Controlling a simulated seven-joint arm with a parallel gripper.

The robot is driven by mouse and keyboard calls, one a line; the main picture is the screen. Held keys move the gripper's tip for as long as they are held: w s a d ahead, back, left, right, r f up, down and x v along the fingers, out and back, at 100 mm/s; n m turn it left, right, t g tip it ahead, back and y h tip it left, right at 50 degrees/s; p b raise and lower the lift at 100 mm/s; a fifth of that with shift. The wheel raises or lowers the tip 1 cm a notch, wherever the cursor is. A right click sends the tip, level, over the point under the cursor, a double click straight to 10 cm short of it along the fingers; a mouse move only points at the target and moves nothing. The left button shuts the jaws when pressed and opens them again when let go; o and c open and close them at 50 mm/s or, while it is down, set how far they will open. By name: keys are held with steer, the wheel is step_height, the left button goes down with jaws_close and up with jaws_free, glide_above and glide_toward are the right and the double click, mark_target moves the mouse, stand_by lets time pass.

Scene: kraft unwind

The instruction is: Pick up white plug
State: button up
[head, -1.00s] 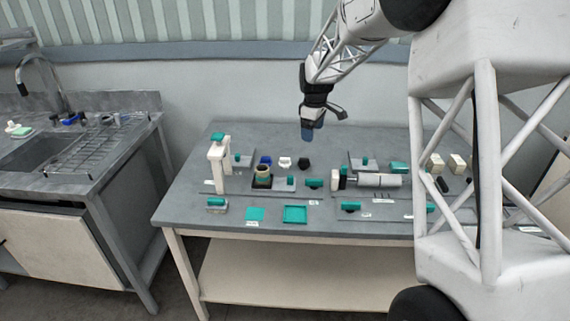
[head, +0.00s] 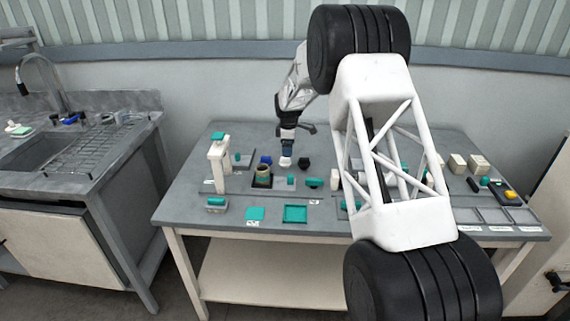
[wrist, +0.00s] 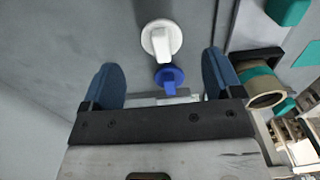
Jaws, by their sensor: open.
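The white plug (head: 285,162) stands on the grey table between a blue plug (head: 266,160) and a black plug (head: 304,163). In the head view my gripper (head: 287,150) points down just above the white plug and partly covers it. In the wrist view the white plug (wrist: 161,40) has a round base and a raised grip, and lies a little past the fingertips, between their lines. My gripper (wrist: 160,78) is open and empty, with blue fingers. The blue plug (wrist: 169,78) shows between the fingers in that view, nearer the palm side; its height gap cannot be told.
A ring-shaped tan part in a black holder (head: 262,177) stands close by, in front of the plugs. A white upright post (head: 217,166) stands to the left. A green tray (head: 295,214) lies at the front. My arm hides much of the table's right half.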

mark_target(287, 162)
steer(key=shift+f, duration=0.1)
steer(key=shift+f, duration=1.25)
steer(key=shift+a+f, duration=0.1)
steer(key=shift+f, duration=2.5)
steer(key=c, duration=0.9)
